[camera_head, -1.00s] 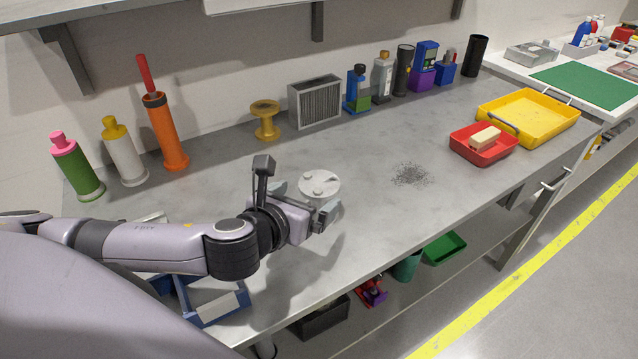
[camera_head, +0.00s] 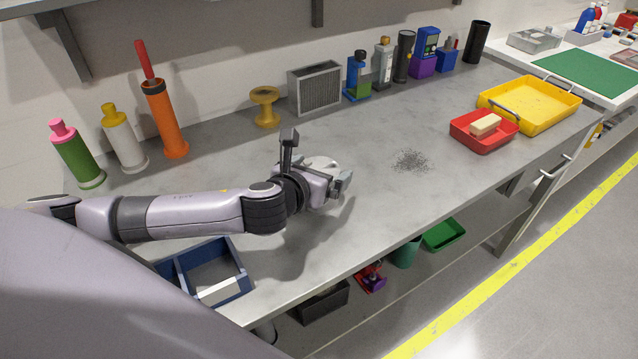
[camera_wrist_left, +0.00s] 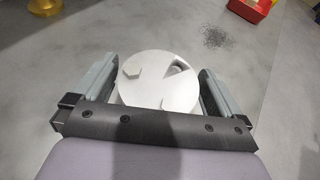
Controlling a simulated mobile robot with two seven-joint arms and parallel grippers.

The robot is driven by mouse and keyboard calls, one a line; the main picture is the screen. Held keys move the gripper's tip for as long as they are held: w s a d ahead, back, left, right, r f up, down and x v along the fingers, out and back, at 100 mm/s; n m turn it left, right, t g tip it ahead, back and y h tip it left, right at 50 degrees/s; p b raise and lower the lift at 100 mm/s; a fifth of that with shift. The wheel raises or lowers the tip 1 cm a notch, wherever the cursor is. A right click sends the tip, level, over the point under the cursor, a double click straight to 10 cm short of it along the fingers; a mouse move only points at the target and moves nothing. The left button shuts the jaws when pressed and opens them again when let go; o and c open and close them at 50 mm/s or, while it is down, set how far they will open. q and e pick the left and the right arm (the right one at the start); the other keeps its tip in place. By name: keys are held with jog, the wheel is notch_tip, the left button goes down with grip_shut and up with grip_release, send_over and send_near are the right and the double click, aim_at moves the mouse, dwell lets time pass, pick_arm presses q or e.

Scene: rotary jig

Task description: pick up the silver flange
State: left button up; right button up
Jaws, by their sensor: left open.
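A round, pale silver disc with raised bosses and an opening in its top (camera_wrist_left: 160,85) lies on the grey bench; no other flange-like part shows, so I take it as the silver flange. In the head view its far edge (camera_head: 321,161) shows behind my left gripper (camera_head: 333,181), which hides the rest. In the left wrist view my left gripper (camera_wrist_left: 158,74) is open, with one finger on each side of the disc. A narrow gap seems to remain at the right finger; contact at the left one I cannot tell. My right gripper is not in view.
A yellow spool (camera_head: 265,107) and a grey filter box (camera_head: 315,88) stand behind. A blue divided tray (camera_head: 243,274) lies at the front left. A red tray (camera_head: 484,145) with a tan block (camera_head: 485,125) stands right. Dark shavings (camera_head: 410,160) lie on otherwise clear bench.

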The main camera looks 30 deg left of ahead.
pick_arm(q)
jog(key=c, duration=1.1)
jog(key=shift+o, duration=0.2)
